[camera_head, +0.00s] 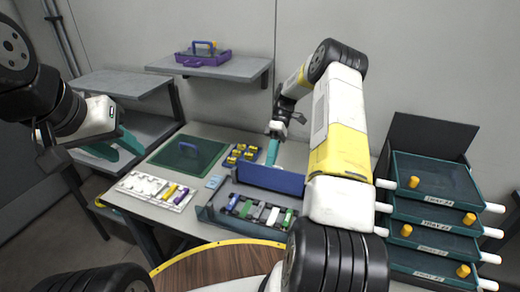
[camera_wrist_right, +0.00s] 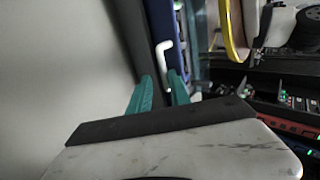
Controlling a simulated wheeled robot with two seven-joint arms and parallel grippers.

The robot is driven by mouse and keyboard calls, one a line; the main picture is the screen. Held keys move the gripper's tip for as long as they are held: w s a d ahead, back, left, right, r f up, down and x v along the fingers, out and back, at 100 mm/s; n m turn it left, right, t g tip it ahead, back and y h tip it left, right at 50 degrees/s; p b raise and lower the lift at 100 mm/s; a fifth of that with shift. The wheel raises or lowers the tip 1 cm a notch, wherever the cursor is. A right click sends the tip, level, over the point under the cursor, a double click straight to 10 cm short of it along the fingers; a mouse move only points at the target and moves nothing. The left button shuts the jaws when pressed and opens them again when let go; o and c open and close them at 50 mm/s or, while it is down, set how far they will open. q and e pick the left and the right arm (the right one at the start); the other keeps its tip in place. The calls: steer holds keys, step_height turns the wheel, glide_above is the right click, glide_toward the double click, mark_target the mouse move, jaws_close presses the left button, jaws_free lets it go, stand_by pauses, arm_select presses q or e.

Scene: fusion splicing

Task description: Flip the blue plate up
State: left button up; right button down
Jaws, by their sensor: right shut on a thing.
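The blue plate (camera_head: 270,180) stands raised along the back of the teal-sided tray (camera_head: 208,214) on the table. In the right wrist view the blue plate (camera_wrist_right: 183,38) is a long upright strip with a white handle (camera_wrist_right: 163,58) on its side. My right gripper (camera_head: 271,152) reaches down to the plate's upper edge. In its wrist view, the teal fingers (camera_wrist_right: 163,84) are around the lower end of the white handle; the exact contact is hard to see. My left gripper (camera_head: 121,152) is open and empty, left of the table.
The tray holds several coloured pieces. A purple toolbox (camera_head: 203,56) sits on a wall shelf. Stacked labelled trays (camera_head: 432,215) stand at the right.

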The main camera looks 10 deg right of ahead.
steer(key=shift+w+d+f, duration=0.25)
steer(key=shift+d+f, duration=0.15)
steer(key=shift+d, duration=0.05)
steer(key=c, duration=1.5)
jaws_free()
steer(key=shift+c, duration=0.2)
steer(key=shift+o, duration=0.2)
steer(key=shift+w, duration=0.1)
steer(key=shift+a+r, duration=0.1)
steer(key=v, duration=0.7)
steer(key=shift+r, duration=0.35)
steer(key=shift+w, duration=0.1)
